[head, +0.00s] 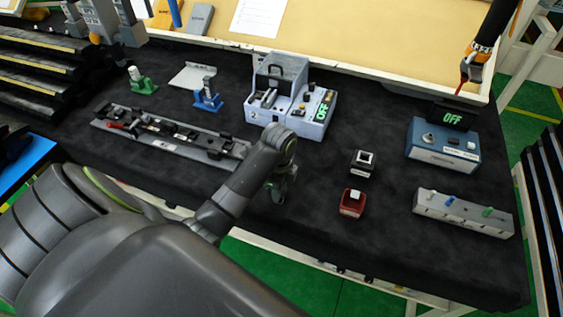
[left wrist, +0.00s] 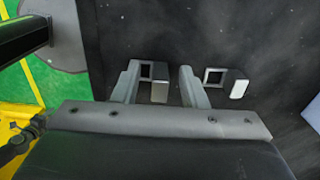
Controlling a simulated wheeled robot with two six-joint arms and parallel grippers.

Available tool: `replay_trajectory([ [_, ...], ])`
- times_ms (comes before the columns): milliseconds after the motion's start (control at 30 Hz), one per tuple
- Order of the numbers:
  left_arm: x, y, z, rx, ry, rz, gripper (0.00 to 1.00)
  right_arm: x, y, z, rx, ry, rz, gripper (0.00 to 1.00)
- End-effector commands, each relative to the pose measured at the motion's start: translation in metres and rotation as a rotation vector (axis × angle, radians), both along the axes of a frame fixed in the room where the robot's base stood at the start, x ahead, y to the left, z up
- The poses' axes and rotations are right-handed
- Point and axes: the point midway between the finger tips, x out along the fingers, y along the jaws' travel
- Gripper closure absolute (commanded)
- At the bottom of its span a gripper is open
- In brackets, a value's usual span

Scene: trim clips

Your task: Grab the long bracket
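No part is clearly marked as the long bracket. A long grey rail-like part (head: 170,137) with black clips and a red piece on it lies on the dark mat at the left. A shorter grey bar (head: 462,213) with coloured pegs lies at the right. My left gripper (head: 284,187) is above the mat, right of the long rail and left of the small red block. In the left wrist view its two fingers (left wrist: 157,88) are apart. Small square-holed pieces with pale blocks (left wrist: 238,89) show beyond the fingers; I see nothing clamped. My right gripper is out of view.
A grey-white station (head: 290,110) and a blue box (head: 442,147) with OFF displays stand behind. Green (head: 142,83) and blue (head: 207,99) holders are at the back left.

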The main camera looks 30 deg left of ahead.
Motion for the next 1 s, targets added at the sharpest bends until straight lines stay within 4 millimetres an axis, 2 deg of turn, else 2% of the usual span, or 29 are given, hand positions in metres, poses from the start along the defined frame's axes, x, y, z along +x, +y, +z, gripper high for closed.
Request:
replay_trajectory([
  [33, 0.0, 0.0, 0.0, 0.0, 0.0, 0.0, 0.68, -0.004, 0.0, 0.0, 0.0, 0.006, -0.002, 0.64],
  [200, 0.0, 0.0, 0.0, 0.0, 0.0, 0.0, 0.9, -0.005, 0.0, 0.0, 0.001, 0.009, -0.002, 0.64],
  [300, 0.0, 0.0, 0.0, 0.0, 0.0, 0.0, 1.0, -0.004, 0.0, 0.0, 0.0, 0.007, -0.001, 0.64],
  [667, 0.001, 0.0, 0.006, 0.001, -0.004, 0.0, 1.0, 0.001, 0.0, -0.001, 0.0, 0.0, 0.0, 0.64],
  [800, 0.002, 0.0, 0.028, 0.002, -0.008, -0.001, 1.0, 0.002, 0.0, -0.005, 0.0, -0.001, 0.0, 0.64],
  [900, 0.001, 0.001, 0.06, 0.001, -0.005, 0.0, 1.0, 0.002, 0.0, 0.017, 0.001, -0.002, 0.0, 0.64],
  [1000, 0.0, 0.0, 0.071, 0.0, 0.0, 0.001, 1.0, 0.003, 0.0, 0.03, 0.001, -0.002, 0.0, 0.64],
])
